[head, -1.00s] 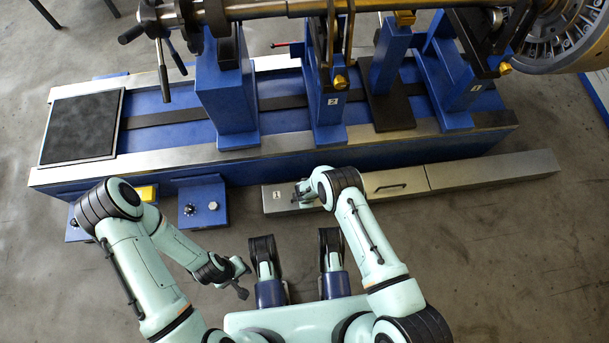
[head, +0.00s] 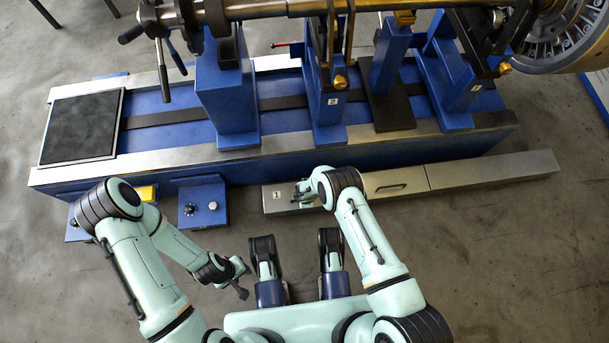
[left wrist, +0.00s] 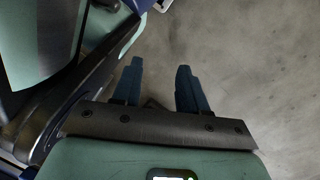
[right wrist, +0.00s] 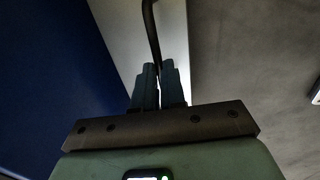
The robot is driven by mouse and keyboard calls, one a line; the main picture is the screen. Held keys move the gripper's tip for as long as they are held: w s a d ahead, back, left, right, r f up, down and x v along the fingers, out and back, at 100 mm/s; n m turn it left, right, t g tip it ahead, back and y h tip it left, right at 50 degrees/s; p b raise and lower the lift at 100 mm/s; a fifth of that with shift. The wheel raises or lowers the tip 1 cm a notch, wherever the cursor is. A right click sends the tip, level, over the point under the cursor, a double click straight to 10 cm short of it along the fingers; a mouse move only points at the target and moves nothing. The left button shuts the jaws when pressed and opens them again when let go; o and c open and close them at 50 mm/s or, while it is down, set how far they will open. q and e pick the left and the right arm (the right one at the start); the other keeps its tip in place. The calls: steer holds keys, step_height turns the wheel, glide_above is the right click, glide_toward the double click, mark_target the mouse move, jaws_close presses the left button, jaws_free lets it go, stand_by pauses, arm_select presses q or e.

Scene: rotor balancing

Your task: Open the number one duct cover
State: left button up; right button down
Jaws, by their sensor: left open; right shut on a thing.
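The number one duct cover (head: 285,207) is a grey metal lid with a white "1" label, at the left end of the long low duct in front of the blue machine. Its dark bar handle (right wrist: 152,30) shows in the right wrist view. My right gripper (head: 302,194) is over the cover. In the right wrist view its fingers (right wrist: 158,72) are shut on the handle. The cover appears to lie flat on the duct; my wrist hides part of it. My left gripper (head: 240,278) is open and empty above the floor; its parted fingers show in the left wrist view (left wrist: 159,80).
Another duct cover (head: 397,184) with a dark handle lies to the right, followed by a plain length (head: 490,170). The blue machine bed (head: 260,165) stands just behind the duct. Floor in front is clear.

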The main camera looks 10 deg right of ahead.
arm_select(q)
steer(key=shift+s+f, duration=0.1)
arm_select(e)
steer(key=shift+w+r, duration=0.1)
steer(key=shift+w, duration=0.1)
steer(key=shift+w+r+b, duration=0.4)
steer(key=shift+w+r, duration=0.2)
steer(key=shift+r, duration=0.05)
steer(key=shift+w+r, duration=0.55)
steer(key=shift+w, duration=0.05)
arm_select(q)
steer(key=shift+s+a+f+g, duration=0.1)
steer(key=shift+s+f+g, duration=0.1)
steer(key=shift+s, duration=0.3)
steer(key=shift+s+f+g, duration=0.1)
steer(key=shift+s+f, duration=0.05)
steer(key=shift+s, duration=0.3)
arm_select(e)
steer(key=shift+w+d+r, duration=0.1)
steer(key=shift+w+r, duration=0.3)
steer(key=shift+w, duration=0.35)
steer(key=shift+w+r, duration=0.35)
steer(key=shift+w, duration=0.4)
steer(key=shift+s+f, duration=0.1)
steer(key=shift+s, duration=0.05)
